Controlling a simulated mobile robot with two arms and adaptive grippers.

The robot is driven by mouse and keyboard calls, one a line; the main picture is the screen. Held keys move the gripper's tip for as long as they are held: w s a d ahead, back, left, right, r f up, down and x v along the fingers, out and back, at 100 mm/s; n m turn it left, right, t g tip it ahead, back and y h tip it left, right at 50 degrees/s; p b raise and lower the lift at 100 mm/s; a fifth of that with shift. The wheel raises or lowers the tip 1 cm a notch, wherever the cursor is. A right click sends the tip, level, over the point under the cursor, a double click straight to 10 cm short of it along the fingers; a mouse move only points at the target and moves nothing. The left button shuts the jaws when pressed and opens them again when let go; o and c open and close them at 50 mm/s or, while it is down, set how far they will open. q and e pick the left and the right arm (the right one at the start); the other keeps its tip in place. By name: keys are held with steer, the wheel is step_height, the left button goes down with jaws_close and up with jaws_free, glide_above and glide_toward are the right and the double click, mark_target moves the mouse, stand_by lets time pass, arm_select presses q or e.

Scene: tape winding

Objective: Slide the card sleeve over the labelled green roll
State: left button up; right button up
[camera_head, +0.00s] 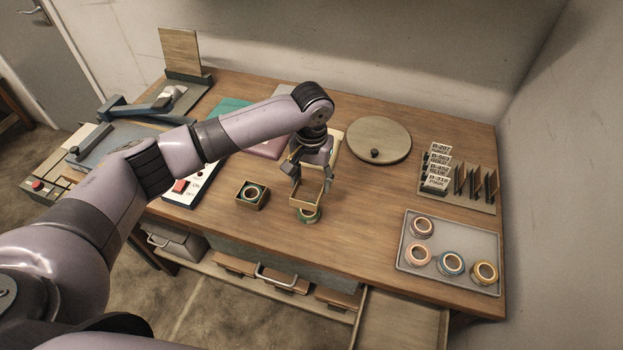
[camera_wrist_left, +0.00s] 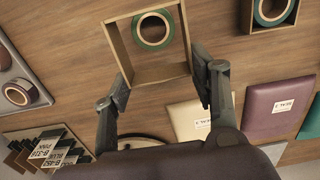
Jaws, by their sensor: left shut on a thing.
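The card sleeve (camera_head: 307,190) is an open square frame of tan card. My left gripper (camera_head: 311,176) is shut on it and holds it above the table; in the left wrist view its fingers grip two opposite sides of the sleeve (camera_wrist_left: 155,75). A green roll (camera_head: 309,215) sits on the table just below the sleeve, partly hidden by it in the head view. In the left wrist view the green roll (camera_wrist_left: 152,31) shows through the sleeve opening, toward its far side. I cannot make out a label on the roll. My right gripper is not in view.
Another roll inside a square sleeve (camera_head: 252,194) stands to the left. A grey tray (camera_head: 408,258) with several rolls lies at the right. Behind it is a rack of label cards (camera_head: 456,200). A round wooden disc (camera_head: 378,136) lies at the back. Bare table separates them.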

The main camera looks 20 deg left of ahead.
arm_select(q)
step_height(320, 180, down, 3)
steer(key=b, duration=0.2)
steer(key=shift+d+r+b, duration=0.1)
steer(key=shift+b, duration=0.25)
steer(key=shift+f+b, duration=0.5)
steer(key=shift+b, duration=0.2)
steer(key=shift+f, duration=1.2)
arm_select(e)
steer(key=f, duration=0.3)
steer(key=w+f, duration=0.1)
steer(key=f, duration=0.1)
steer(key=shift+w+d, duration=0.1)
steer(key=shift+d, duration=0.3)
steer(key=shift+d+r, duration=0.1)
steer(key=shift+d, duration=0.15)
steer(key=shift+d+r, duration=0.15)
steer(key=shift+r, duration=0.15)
arm_select(q)
steer(key=shift+p, duration=1.1)
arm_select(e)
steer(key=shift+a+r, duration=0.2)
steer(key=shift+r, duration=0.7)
